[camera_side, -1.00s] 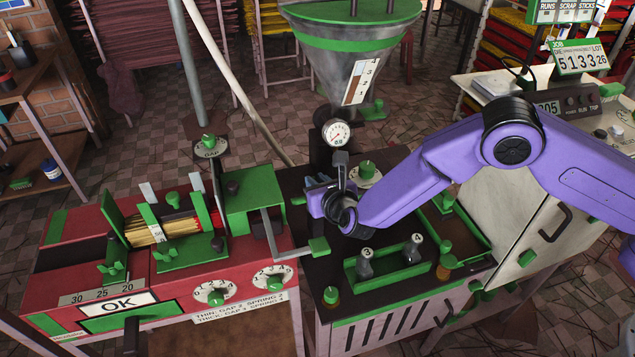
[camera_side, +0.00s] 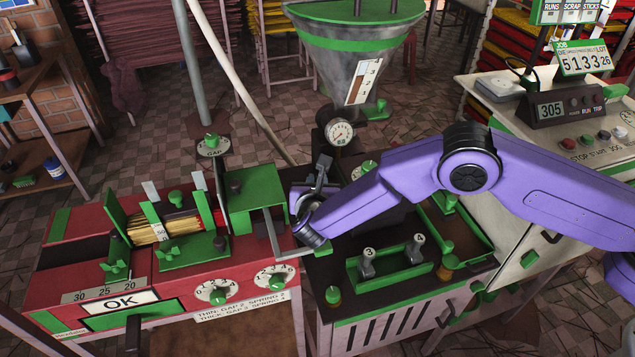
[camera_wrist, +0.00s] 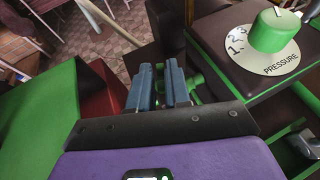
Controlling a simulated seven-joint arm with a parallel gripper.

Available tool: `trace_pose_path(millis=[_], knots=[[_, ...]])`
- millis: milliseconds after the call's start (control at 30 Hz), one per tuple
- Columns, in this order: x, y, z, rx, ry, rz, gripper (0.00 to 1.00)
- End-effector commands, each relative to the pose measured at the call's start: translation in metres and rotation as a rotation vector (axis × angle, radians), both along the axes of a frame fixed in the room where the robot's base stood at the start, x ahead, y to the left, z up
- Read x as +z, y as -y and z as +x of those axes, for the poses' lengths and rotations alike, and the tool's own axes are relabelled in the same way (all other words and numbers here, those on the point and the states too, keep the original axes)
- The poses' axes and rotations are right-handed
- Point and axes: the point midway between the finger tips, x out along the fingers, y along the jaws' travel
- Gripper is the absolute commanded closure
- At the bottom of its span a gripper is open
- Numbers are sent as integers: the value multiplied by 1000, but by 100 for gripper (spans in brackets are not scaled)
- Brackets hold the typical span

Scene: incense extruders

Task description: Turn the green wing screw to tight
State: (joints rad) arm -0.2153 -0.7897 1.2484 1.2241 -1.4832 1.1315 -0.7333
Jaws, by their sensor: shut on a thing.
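My gripper (camera_side: 297,190) is at the left edge of the dark extruder bench, beside the green-topped housing, with my purple arm reaching in from the right. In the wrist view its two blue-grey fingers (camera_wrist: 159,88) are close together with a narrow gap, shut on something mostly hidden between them. A green wing screw (camera_wrist: 194,79) shows in part just right of the fingertips, against the dark machine body. Its wings and how far it is turned cannot be seen. In the side view my gripper hides this spot.
The pressure dial with its green knob (camera_wrist: 274,31) stands close on the right. The green-topped housing (camera_side: 254,189) is close on the left. A bent grey lever (camera_side: 283,250) runs just below my gripper. A green rack (camera_side: 390,262) holds numbered pieces in front.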

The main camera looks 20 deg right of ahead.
Motion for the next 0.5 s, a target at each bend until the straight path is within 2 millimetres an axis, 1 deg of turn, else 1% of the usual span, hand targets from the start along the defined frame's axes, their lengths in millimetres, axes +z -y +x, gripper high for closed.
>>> trace_pose_path(millis=[133, 167, 200, 233, 500], knots=[[1, 1, 1, -2, 2, 2, 100], [1, 1, 1, -2, 2, 2, 76], [1, 1, 1, -2, 2, 2, 63], [1, 1, 1, -2, 1, 1, 62], [1, 0, 0, 1, 0, 1, 62]])
